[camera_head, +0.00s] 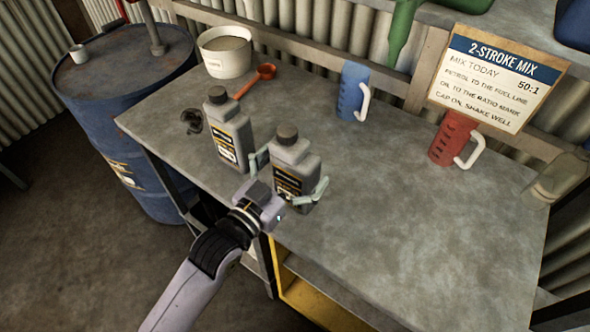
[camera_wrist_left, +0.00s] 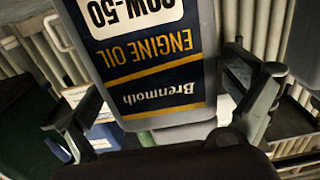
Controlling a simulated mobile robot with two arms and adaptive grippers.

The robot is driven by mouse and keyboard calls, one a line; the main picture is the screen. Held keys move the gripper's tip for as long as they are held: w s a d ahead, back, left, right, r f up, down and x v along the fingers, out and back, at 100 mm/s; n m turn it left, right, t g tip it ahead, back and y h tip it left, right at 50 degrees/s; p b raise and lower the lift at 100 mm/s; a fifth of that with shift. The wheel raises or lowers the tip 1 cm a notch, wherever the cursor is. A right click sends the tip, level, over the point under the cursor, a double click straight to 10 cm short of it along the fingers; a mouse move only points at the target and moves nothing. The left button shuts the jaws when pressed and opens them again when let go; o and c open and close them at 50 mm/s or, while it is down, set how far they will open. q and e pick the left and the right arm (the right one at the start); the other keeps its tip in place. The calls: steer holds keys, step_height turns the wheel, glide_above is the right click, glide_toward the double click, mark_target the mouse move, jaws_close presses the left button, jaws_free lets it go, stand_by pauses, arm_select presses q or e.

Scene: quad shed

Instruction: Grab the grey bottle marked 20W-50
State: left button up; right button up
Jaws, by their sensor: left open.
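Two grey bottles with dark caps stand upright on the workbench. The right-hand bottle (camera_head: 294,155) has my left gripper (camera_head: 291,176) around it, with one finger on each side. In the left wrist view the same bottle (camera_wrist_left: 150,50) fills the space between the open fingers of my left gripper (camera_wrist_left: 158,112). A gap shows at the right finger; contact on the left is unclear. Its dark label appears upside down, reading Brenmoth, ENGINE OIL and 0W-50, with the first digit cut off. The other grey bottle (camera_head: 228,130) stands just to the left; its grade is too small to read.
The workbench (camera_head: 400,240) is clear at the front right. A blue drum (camera_head: 125,110) is left of the bench. A sign (camera_head: 498,80) hangs behind.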

arm_select(q)
steer(key=c, duration=1.9)
steer(key=shift+w+r, duration=0.1)
steer(key=shift+r, duration=0.1)
steer(key=shift+c, duration=0.3)
